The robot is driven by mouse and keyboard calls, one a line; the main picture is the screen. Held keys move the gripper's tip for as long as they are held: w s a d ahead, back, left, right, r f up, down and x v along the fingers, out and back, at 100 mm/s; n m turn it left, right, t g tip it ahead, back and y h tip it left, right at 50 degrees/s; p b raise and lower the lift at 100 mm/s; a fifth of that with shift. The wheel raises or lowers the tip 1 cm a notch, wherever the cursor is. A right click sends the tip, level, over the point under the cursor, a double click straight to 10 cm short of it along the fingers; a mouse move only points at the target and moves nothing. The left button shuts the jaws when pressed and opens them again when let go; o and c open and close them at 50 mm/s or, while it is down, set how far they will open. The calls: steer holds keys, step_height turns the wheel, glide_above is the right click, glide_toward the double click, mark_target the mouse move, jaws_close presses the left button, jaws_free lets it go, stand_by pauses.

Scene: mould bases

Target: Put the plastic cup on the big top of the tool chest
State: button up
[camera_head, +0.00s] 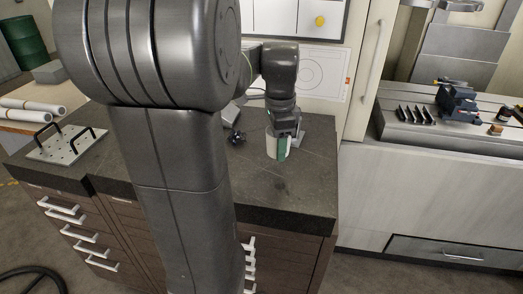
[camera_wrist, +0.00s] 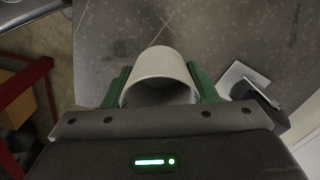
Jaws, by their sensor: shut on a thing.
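The plastic cup (camera_wrist: 160,62) is pale and round, with its open rim facing the wrist camera. My gripper (camera_wrist: 160,85) is shut on it, with one green finger on each side of the cup. In the head view the cup (camera_head: 271,144) shows beside the green finger of my gripper (camera_head: 282,150), over the tool chest's dark top (camera_head: 290,195). I cannot tell whether the cup's base touches the top. The tool chest has dark drawers with pale handles below the top. My arm hides part of the chest.
A perforated plate with black handles (camera_head: 66,146) lies on the top's left part. A small dark object (camera_head: 237,136) stands behind my arm. A machine bed (camera_head: 440,125) with a vise is at right. The top's front right is clear.

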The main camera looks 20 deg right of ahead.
mark_target(276, 170)
steer(key=shift+f, duration=2.9)
steer(key=shift+f, duration=0.15)
steer(key=o, duration=0.9)
steer(key=shift+o, duration=0.2)
step_height(276, 170, up, 12)
steer(key=shift+r, duration=0.2)
